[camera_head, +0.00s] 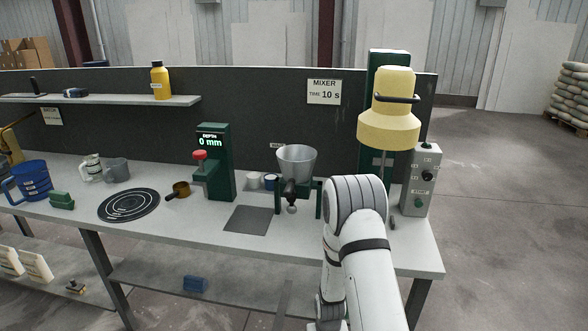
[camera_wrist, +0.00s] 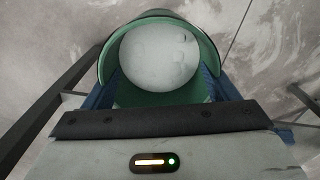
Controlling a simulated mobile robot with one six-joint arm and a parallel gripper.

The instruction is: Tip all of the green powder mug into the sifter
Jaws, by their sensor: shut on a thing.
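In the wrist view my gripper (camera_wrist: 158,92) is shut on a green mug (camera_wrist: 207,48), with a blue finger on each side. A pale grey, rounded surface fills most of the mug's opening; I cannot tell whether it is powder. In the head view my gripper and the mug are hidden behind my own arm. A grey metal hopper (camera_head: 297,160), wide at the top, stands on a green frame at the middle of the bench, left of my arm. It may be the sifter, but no readable label says so.
The mixer (camera_head: 389,125), with a yellow head, stands behind my arm. A green depth press (camera_head: 218,165) stands left of the hopper. A ringed black disc (camera_head: 129,205), a small brown pan (camera_head: 181,188) and a blue jug (camera_head: 33,180) are further left. The bench (camera_head: 200,228) is clear along its front.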

